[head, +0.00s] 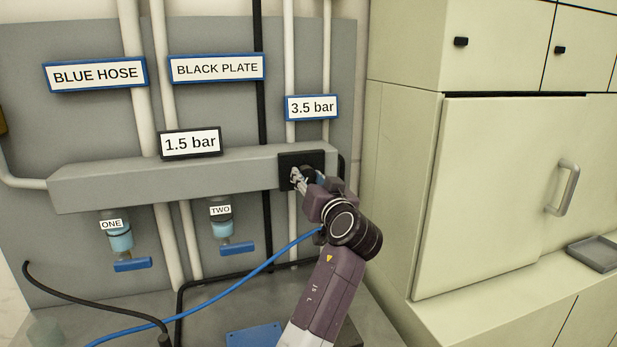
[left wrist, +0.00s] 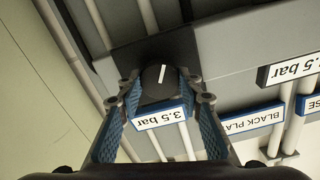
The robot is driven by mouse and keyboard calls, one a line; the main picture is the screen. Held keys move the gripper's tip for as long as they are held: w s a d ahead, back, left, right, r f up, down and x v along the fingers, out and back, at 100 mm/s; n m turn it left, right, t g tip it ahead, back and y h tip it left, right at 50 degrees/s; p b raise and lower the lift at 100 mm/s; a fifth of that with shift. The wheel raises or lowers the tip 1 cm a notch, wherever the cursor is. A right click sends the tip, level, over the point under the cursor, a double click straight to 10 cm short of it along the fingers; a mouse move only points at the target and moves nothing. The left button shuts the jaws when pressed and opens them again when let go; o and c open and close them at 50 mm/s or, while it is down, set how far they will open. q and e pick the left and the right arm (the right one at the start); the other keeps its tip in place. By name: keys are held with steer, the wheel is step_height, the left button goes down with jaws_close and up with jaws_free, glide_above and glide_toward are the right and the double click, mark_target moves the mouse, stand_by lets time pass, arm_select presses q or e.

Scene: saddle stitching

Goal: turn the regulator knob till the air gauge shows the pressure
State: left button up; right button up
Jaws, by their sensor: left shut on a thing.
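The regulator knob (left wrist: 151,76) is round and black with a white pointer line, on a black square plate (head: 287,160) at the right end of the grey box. My left gripper (head: 298,176) is shut on the knob, one finger on each side; the left wrist view shows this from close up. The pointer line stands near upright, slightly tilted, in that upside-down view. In the head view my gripper mostly hides the knob. A black-framed panel (head: 190,143) on the box reads 1.5 bar. A blue-framed sign (head: 312,107) above the knob reads 3.5 bar. No round gauge dial shows.
Signs read BLUE HOSE (head: 96,74) and BLACK PLATE (head: 217,68). Valves ONE (head: 118,235) and TWO (head: 220,222), with blue handles, hang under the grey box (head: 110,187). A blue hose (head: 200,302) crosses below my arm. A cream cabinet (head: 500,190) stands at the right.

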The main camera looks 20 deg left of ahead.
arm_select(q)
steer(key=m+p, duration=0.2)
steer(key=m, duration=0.3)
steer(key=shift+r+m, duration=0.1)
steer(key=shift+m, duration=0.2)
steer(key=m+p, duration=0.2)
steer(key=m, duration=0.2)
steer(key=shift+p, duration=0.3)
steer(key=shift+m+p, duration=0.8)
steer(key=shift+m, duration=0.6)
steer(key=o, duration=0.9)
steer(key=shift+c, duration=0.2)
steer(key=o, duration=0.3)
steer(key=shift+w+a+f, duration=0.1)
steer(key=shift+a+f, duration=0.05)
steer(key=shift+f, duration=0.05)
